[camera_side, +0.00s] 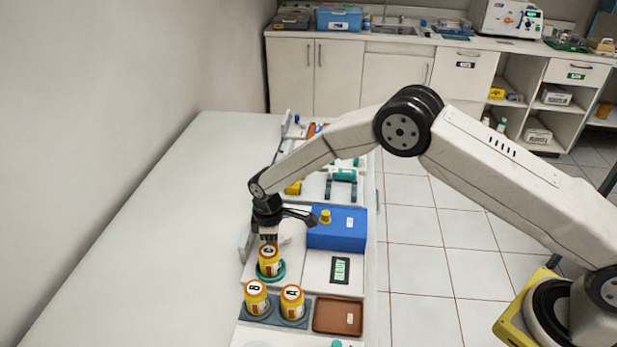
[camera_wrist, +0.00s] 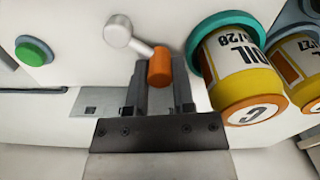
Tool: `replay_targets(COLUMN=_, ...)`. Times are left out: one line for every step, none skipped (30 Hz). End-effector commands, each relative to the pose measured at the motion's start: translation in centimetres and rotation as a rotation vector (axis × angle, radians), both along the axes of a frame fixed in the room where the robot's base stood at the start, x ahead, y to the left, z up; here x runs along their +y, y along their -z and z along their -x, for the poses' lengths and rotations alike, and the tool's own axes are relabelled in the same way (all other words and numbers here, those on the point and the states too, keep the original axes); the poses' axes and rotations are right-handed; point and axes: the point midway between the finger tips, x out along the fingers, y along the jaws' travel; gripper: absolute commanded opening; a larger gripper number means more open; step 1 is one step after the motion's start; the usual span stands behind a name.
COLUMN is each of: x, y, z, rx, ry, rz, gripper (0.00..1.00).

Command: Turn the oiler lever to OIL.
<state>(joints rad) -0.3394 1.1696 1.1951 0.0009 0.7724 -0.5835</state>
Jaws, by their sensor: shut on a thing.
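The oiler lever is a pale grey rod with a round end (camera_wrist: 118,31) and an orange grip (camera_wrist: 159,67) in the wrist view. My gripper (camera_wrist: 159,83) has its two dark fingers on either side of the orange grip and is shut on it. The rod slants from upper left down to the grip. I cannot see any OIL marking for the lever. In the side view my gripper (camera_side: 268,236) points down just behind a yellow bottle marked C, and the lever is hidden there.
The bottle C (camera_wrist: 243,75) stands in a teal ring (camera_wrist: 201,62), close right of my fingers. A green button (camera_wrist: 34,51) is at the left. In the side view are bottles B (camera_side: 257,297) and A (camera_side: 291,303), a brown tray (camera_side: 338,317), a display (camera_side: 340,270) and a blue box (camera_side: 337,236).

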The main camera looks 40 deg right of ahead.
Motion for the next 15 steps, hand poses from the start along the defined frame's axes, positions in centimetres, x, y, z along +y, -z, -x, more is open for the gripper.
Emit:
replay_targets(x=-0.15, y=0.14, z=0.36, rx=0.014, ry=0.000, rz=0.005, gripper=0.00)
replay_targets(x=-0.15, y=0.15, z=0.38, rx=0.014, ry=-0.001, rz=0.005, gripper=0.00)
replay_targets(x=-0.17, y=0.16, z=0.38, rx=0.014, ry=-0.001, rz=0.005, gripper=0.00)
replay_targets(x=-0.17, y=0.16, z=0.38, rx=0.014, ry=0.000, rz=0.006, gripper=0.00)
replay_targets(x=-0.17, y=0.17, z=0.38, rx=0.014, ry=0.000, rz=0.006, gripper=0.00)
replay_targets(x=-0.18, y=0.17, z=0.39, rx=0.014, ry=0.000, rz=0.006, gripper=0.00)
replay_targets(x=-0.19, y=0.18, z=0.39, rx=0.014, ry=0.000, rz=0.006, gripper=0.00)
replay_targets(x=-0.19, y=0.18, z=0.39, rx=0.014, ry=0.000, rz=0.006, gripper=0.00)
replay_targets(x=-0.20, y=0.19, z=0.39, rx=0.014, ry=0.000, rz=0.006, gripper=0.00)
replay_targets(x=-0.21, y=0.19, z=0.40, rx=0.014, ry=0.000, rz=0.006, gripper=0.37)
replay_targets(x=-0.21, y=0.20, z=0.40, rx=0.014, ry=0.000, rz=0.006, gripper=0.46)
replay_targets(x=-0.21, y=0.21, z=0.38, rx=0.014, ry=0.000, rz=0.006, gripper=0.59)
replay_targets(x=-0.21, y=0.21, z=0.38, rx=0.014, ry=0.000, rz=0.006, gripper=0.65)
replay_targets(x=-0.20, y=0.22, z=0.39, rx=0.014, ry=0.000, rz=0.006, gripper=0.65)
replay_targets(x=-0.18, y=0.23, z=0.37, rx=0.014, ry=0.000, rz=0.005, gripper=0.65)
